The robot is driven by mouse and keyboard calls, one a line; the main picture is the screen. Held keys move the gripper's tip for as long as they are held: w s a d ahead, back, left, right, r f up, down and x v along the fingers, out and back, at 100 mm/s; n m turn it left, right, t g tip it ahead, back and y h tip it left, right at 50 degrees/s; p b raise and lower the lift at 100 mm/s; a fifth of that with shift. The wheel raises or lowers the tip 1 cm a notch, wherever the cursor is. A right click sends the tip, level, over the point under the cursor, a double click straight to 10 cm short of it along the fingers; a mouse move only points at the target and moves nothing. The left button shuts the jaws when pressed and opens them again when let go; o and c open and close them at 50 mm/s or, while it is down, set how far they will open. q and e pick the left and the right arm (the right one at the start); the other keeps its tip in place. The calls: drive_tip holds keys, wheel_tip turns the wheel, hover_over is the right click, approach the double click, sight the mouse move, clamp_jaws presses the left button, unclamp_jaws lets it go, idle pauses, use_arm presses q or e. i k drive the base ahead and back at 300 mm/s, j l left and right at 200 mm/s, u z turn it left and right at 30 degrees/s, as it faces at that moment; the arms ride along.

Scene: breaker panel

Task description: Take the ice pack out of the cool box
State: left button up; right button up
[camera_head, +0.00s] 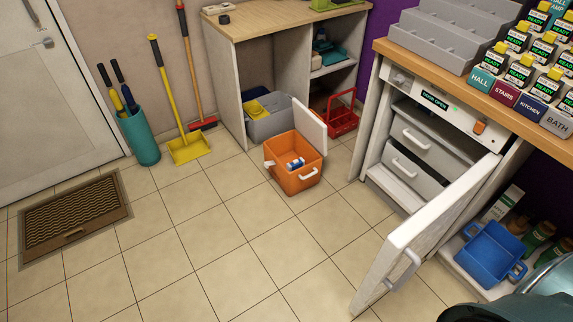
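The cool box (293,181) is an orange box standing on the tiled floor near the middle of the view. Its white lid (311,128) stands open at the back right. A small blue and white item (295,163), which looks like the ice pack, lies inside the box. The box's white handle (308,174) shows on its front side. Neither of my grippers is in view.
An open white cabinet door (425,235) juts into the floor at the right. A wooden bench (285,22) stands behind the box, with a grey crate (270,125) and red caddy (342,118) below. A doormat (75,213) lies left. The front floor is clear.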

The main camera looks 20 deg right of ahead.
sight(296, 164)
drive_tip(key=i+j, duration=0.15)
drive_tip(key=i, duration=0.25)
drive_tip(key=i+j+z, duration=0.1)
drive_tip(key=i, duration=0.3)
drive_tip(key=i+j, duration=0.15)
drive_tip(key=i, duration=0.25)
drive_tip(key=i+l+z, duration=0.15)
drive_tip(key=i+l, duration=0.5)
drive_tip(key=i, duration=0.15)
drive_tip(key=i+l, duration=0.15)
drive_tip(key=l, duration=0.2)
drive_tip(key=i+l, duration=0.1)
drive_tip(key=l, duration=0.25)
drive_tip(key=i+l, duration=0.15)
drive_tip(key=l, duration=0.2)
drive_tip(key=i+l, duration=0.15)
drive_tip(key=l, duration=0.15)
